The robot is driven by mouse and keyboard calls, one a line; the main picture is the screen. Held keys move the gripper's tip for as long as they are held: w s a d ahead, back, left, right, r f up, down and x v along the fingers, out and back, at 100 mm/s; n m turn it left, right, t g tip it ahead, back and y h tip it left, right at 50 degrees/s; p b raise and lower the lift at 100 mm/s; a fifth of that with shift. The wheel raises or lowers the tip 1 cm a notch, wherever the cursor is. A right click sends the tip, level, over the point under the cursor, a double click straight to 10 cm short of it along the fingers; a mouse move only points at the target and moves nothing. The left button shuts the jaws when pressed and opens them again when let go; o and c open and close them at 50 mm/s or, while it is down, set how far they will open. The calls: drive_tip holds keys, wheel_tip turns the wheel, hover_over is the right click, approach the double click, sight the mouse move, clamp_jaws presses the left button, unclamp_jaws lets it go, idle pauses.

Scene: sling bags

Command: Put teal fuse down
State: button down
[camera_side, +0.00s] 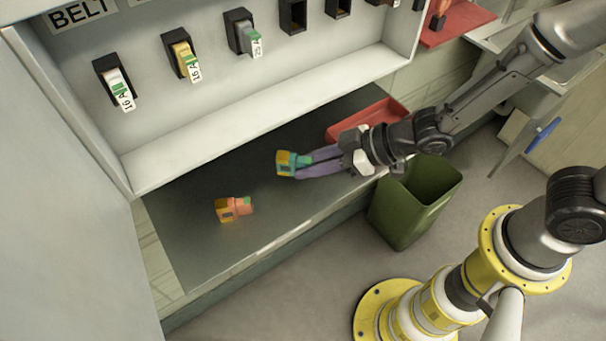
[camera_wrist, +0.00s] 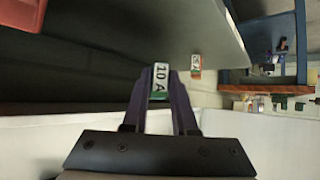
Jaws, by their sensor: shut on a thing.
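The teal fuse (camera_side: 287,163), with a yellow end, is between the fingertips of my gripper (camera_side: 308,163), which is shut on it. In the side view it is over the dark counter (camera_side: 200,195); whether it touches the surface I cannot tell. In the wrist view, the fuse (camera_wrist: 160,80) shows a white label reading "10 A" and a green part between the purple fingers of my gripper (camera_wrist: 162,92).
An orange fuse (camera_side: 233,208) lies on the counter to the left; it also shows in the wrist view (camera_wrist: 196,66). A red tray (camera_side: 385,112) is behind my gripper. A green bin (camera_side: 420,200) stands below the counter's edge. A panel above has fuses in several sockets (camera_side: 183,58).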

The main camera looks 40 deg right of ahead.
sight(303, 186)
drive_tip(key=shift+w+a+f, duration=0.35)
drive_tip(key=shift+w+f, duration=0.15)
drive_tip(key=shift+f, duration=0.25)
drive_tip(key=shift+w+f, duration=0.1)
drive_tip(key=shift+f, duration=1.4)
drive_tip(key=shift+f, duration=0.1)
drive_tip(key=c, duration=0.7)
unclamp_jaws()
